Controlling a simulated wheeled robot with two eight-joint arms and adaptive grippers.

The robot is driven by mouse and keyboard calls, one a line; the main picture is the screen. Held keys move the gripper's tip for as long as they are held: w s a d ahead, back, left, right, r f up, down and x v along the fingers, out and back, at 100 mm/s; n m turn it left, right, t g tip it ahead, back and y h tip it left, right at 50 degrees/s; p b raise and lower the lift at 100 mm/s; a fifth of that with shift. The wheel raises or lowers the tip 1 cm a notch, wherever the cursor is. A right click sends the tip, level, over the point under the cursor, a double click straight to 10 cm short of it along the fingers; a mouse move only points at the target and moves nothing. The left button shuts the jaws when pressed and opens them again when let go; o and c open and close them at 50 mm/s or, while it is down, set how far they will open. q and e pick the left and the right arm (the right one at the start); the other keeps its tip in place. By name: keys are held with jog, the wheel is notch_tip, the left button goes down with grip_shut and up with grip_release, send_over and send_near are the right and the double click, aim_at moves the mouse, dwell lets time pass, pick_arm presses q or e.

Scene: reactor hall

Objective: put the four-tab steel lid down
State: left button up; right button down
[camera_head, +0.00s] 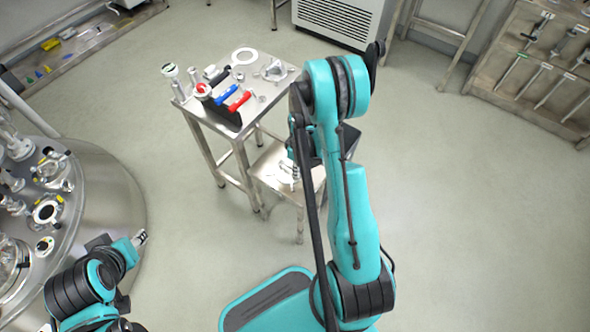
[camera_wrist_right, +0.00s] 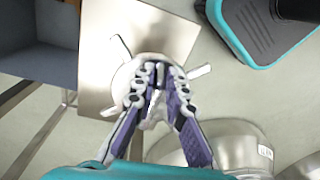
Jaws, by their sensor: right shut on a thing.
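The four-tab steel lid (camera_wrist_right: 122,82) shows in the right wrist view as a pale round disc with flat tabs sticking out. My right gripper (camera_wrist_right: 155,76) is shut on the middle of the lid, and its fingers hide part of it. The lid overlaps the edge of a square steel top (camera_wrist_right: 150,25); I cannot tell whether it touches it. In the head view my right gripper (camera_head: 291,172) is small and partly hidden by my arm, over the low steel stand (camera_head: 268,170). My left gripper (camera_head: 139,238) is beside the round steel vessel, too small to read.
A taller steel table (camera_head: 215,112) behind the stand carries a white ring (camera_head: 244,56), a black holder with coloured handles (camera_head: 222,108) and other parts. A dark box (camera_head: 350,142) is right of the stand. The round vessel top (camera_head: 85,205) is at left. Floor at right is clear.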

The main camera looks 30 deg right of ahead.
jog(key=w+f, duration=0.1)
jog(key=w+d+f+b, duration=0.1)
jog(key=w, duration=0.1)
jog(key=w+d+f, duration=0.1)
jog(key=shift+w+d, duration=0.1)
jog(key=shift+w, duration=0.15)
notch_tip(320, 180, down, 4)
jog(key=shift+w+f+b, duration=0.1)
jog(key=shift+f+b, duration=0.05)
jog(key=shift+b, duration=1.05)
jog(key=c, duration=1.6)
grip_release()
jog(key=shift+o, duration=0.2)
